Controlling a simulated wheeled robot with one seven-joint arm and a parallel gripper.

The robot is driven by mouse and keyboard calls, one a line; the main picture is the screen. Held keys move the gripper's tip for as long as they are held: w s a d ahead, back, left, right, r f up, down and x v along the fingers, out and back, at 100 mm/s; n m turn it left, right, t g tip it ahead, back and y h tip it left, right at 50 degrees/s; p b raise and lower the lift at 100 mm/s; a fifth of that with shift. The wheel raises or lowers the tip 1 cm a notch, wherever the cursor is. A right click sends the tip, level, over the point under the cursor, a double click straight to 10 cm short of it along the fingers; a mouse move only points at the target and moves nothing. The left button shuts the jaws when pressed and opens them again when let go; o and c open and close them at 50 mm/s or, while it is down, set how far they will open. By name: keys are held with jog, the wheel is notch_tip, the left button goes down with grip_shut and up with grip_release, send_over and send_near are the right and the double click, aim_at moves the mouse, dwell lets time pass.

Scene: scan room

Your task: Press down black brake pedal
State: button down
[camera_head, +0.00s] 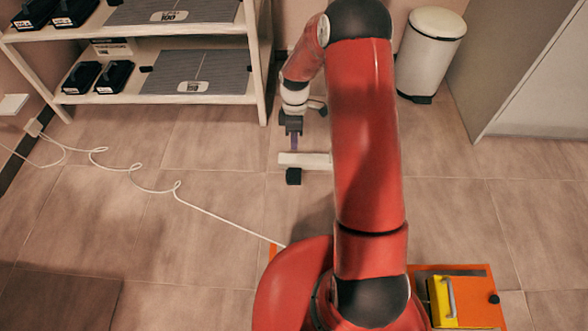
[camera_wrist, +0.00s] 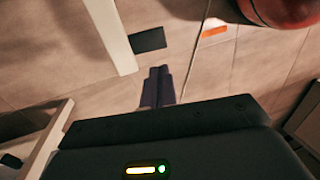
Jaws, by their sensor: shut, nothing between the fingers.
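The black brake pedal (camera_head: 293,176) is a small dark block at the left end of a white base bar (camera_head: 296,158) on the floor. In the wrist view the pedal (camera_wrist: 148,40) is a flat black pad beside the white bar (camera_wrist: 110,33). My gripper (camera_head: 294,150) hangs pointing down behind the bar in the head view, with thin purple fingers. In the wrist view its fingers (camera_wrist: 158,78) are together and empty, apart from the pedal. My red arm hides the rest of the white stand in the head view; their exact height gap cannot be told.
A white shelf unit (camera_head: 255,75) with grey panels and black items stands at the back left. A white bin (camera_head: 429,55) and a grey cabinet (camera_head: 535,85) are on the right. A white cable (camera_head: 215,212) runs across the floor. Left floor is otherwise mostly clear.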

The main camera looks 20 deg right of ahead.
aim_at(294, 183)
jog(key=b+x, duration=0.2)
jog(key=x, duration=1.2)
jog(key=shift+s+f, duration=0.1)
jog(key=shift+s+a+f+b, duration=0.2)
jog(key=shift+s+f+b, duration=0.3)
jog(key=shift+f+b, duration=0.15)
jog(key=shift+p+v, duration=0.55)
jog(key=shift+v, duration=0.25)
jog(key=shift+s, duration=0.1)
jog(key=shift+a+r, duration=0.1)
jog(key=shift+r, duration=0.1)
jog(key=s+r+p, duration=0.3)
jog(key=r, duration=1)
jog(key=shift+s+a+p, duration=0.15)
jog(key=shift+a+p, duration=0.25)
jog(key=shift+a, duration=0.05)
